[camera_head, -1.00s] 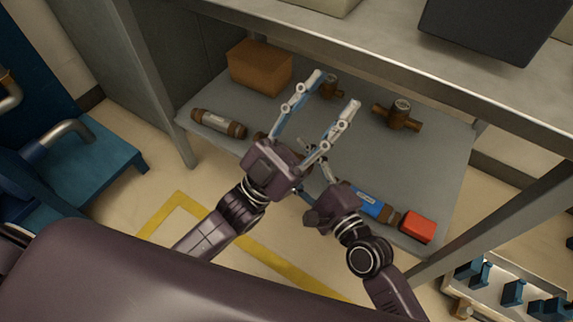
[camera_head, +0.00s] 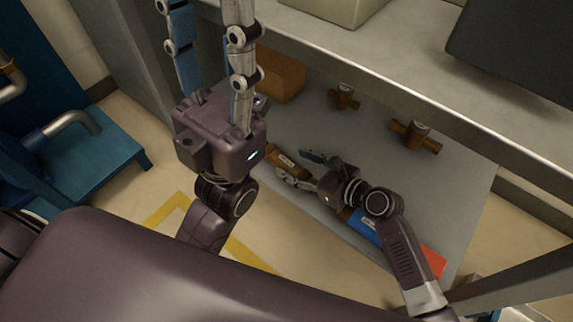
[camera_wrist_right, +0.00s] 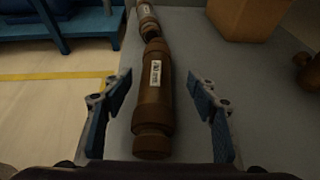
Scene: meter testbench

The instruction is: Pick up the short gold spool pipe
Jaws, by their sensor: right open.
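The short gold spool pipe (camera_wrist_right: 155,100), a brown-gold cylinder with a white label, lies on the grey shelf between the fingers of my right gripper (camera_wrist_right: 160,80) in the right wrist view. Both fingers are apart from it, with a gap on each side. In the head view the pipe (camera_head: 287,160) is partly hidden by the right gripper (camera_head: 299,168), which is open and low over the shelf. My left gripper (camera_head: 209,40) is raised near the camera with its fingers spread and empty; its tips are cut off by the top edge.
Another pipe (camera_wrist_right: 147,20) lies just beyond the spool in the wrist view. Two brass fittings (camera_head: 414,134) (camera_head: 345,97) and a brown box (camera_head: 281,78) stand farther back on the shelf. A blue item (camera_head: 358,226) and a red block (camera_head: 434,260) lie under my right arm.

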